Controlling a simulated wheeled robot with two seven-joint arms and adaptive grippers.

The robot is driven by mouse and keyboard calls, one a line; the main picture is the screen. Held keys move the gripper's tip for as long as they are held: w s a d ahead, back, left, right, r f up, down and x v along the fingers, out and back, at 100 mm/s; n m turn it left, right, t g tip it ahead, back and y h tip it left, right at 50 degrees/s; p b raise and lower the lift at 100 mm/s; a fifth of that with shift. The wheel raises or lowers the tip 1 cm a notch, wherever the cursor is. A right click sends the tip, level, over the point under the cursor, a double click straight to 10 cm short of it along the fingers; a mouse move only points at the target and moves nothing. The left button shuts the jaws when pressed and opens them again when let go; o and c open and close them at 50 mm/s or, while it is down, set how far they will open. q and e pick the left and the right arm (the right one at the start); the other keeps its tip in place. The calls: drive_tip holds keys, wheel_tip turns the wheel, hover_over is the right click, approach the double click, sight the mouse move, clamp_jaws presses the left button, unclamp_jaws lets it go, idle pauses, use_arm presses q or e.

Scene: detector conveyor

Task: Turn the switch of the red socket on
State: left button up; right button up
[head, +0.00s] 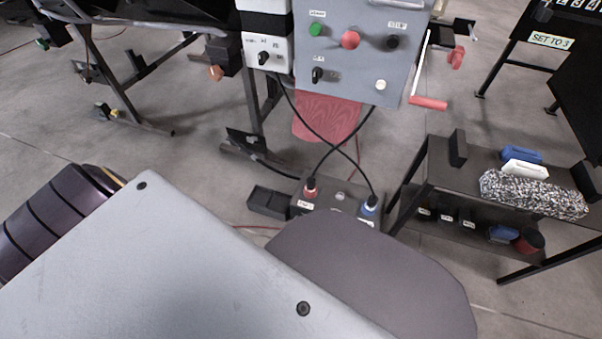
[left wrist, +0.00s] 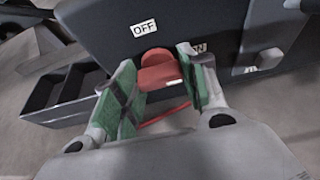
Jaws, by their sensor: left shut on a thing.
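In the left wrist view a red switch (left wrist: 160,72) stands on the face of a dark grey box (left wrist: 185,22). A label reading OFF (left wrist: 144,28) is above it; another label to its right is partly hidden by a finger. My left gripper (left wrist: 163,78) has its green-padded fingers on both sides of the switch, closed on it. In the head view the socket box (head: 340,193) sits low on the floor, with a red plug (head: 310,187) and a blue plug (head: 371,203). There my own arm hides the left gripper and the red switch. My right gripper is not in view.
A dark open tray (head: 268,202) adjoins the box on the left. Black cables run up from the plugs to a grey control panel (head: 352,70) with buttons and knobs. A black shelf cart (head: 432,165) stands on the right. A red cable crosses near the box.

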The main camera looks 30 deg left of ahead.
use_arm(q)
drive_tip(key=o, duration=1)
drive_tip(key=shift+r, duration=0.2)
drive_tip(key=shift+r, duration=4.75)
